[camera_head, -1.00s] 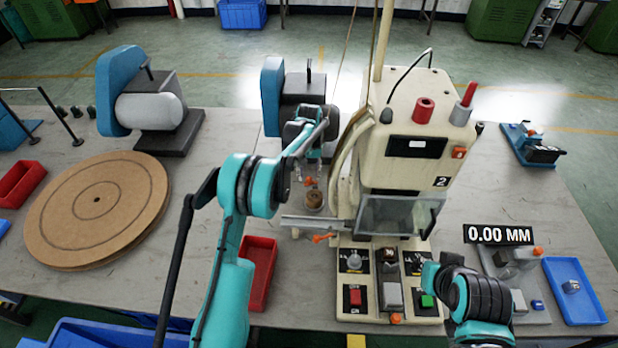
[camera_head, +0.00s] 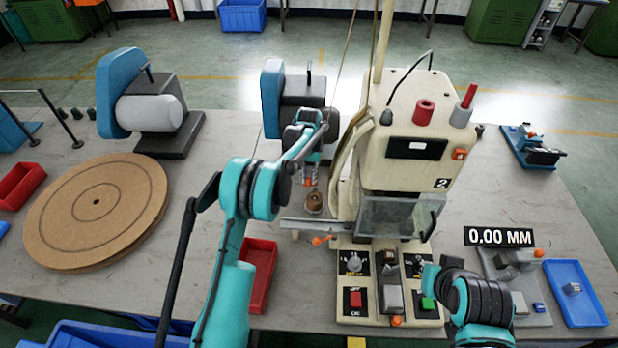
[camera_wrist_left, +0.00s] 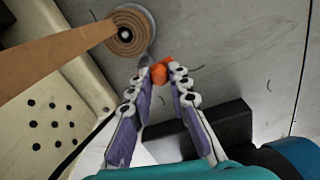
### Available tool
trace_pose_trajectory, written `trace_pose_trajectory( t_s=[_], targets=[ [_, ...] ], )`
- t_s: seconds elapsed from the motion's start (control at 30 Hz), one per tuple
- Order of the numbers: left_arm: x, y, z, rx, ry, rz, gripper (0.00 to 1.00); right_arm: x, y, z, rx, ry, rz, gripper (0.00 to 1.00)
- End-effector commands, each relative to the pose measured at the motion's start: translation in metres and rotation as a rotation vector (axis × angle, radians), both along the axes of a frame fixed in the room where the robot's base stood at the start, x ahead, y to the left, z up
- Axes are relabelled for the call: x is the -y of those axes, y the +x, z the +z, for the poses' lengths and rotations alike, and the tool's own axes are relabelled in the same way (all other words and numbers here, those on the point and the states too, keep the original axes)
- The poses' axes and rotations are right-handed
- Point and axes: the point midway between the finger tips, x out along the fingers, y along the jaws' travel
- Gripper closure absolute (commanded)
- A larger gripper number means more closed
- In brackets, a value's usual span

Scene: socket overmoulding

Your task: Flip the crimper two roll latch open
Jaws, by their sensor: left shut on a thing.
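Crimper two is the cream machine (camera_head: 408,150) marked 2. Its roll latch shows as an orange tip (camera_wrist_left: 159,72) beside the brown terminal roll (camera_wrist_left: 130,34) in the left wrist view. My left gripper (camera_wrist_left: 160,74) has its fingertips closed around the orange tip. In the head view my left gripper (camera_head: 310,178) is left of the machine, just above the roll (camera_head: 314,202), and partly covers the latch. My right gripper (camera_head: 432,276) is low at the machine's front right, near the green button (camera_head: 428,302); its fingers are not clear.
A brown strip (camera_wrist_left: 60,58) runs from the roll toward the machine. A red bin (camera_head: 259,275) stands to the left of the control panel. A clear guard (camera_head: 390,217) covers the crimper's front. A blue tray (camera_head: 575,290) is at the right.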

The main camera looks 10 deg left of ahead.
Motion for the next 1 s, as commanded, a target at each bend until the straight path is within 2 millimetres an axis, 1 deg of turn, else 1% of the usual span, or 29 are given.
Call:
trace_pose_trajectory(
  t_s=[0.1, 0.37, 0.4, 0.47, 0.8, 0.87, 0.97, 1.0],
  targets=[
    [0.0, 0.001, 0.0, 0.0, 0.0, -0.056, 1.0, 0.0, 0.0, 0.0, 0.0, 0.0, 0.0, 1.0],
    [0.0, 0.001, 0.0, 0.0, 0.0, -0.062, 1.0, 0.0, 0.0, 0.0, 0.0, 0.0, 0.0, 1.0],
    [0.0, 0.001, 0.0, 0.0, 0.0, -0.062, 0.77, 0.0, 0.0, 0.0, 0.0, 0.0, 0.0, 1.0],
    [0.0, 0.001, 0.0, 0.0, 0.0, -0.061, 0.61, 0.0, 0.0, 0.0, 0.0, 0.0, 0.0, 1.0],
    [0.0, 0.001, 0.002, 0.0, 0.0, -0.06, 0.61, 0.0, 0.0, 0.0, 0.0, 0.0, 0.0, 1.0],
    [0.0, 0.001, 0.007, 0.0, 0.0, -0.06, 0.61, 0.0, 0.0, 0.0, 0.0, 0.0, 0.0, 1.0],
    [0.0, 0.001, 0.021, 0.0, 0.0, -0.06, 0.61, 0.0, 0.0, 0.0, 0.0, 0.0, 0.0, 1.0],
    [0.0, 0.001, 0.029, 0.0, 0.0, -0.06, 0.61, 0.0, 0.0, 0.0, 0.0, 0.0, 0.0, 1.0]
  ],
)
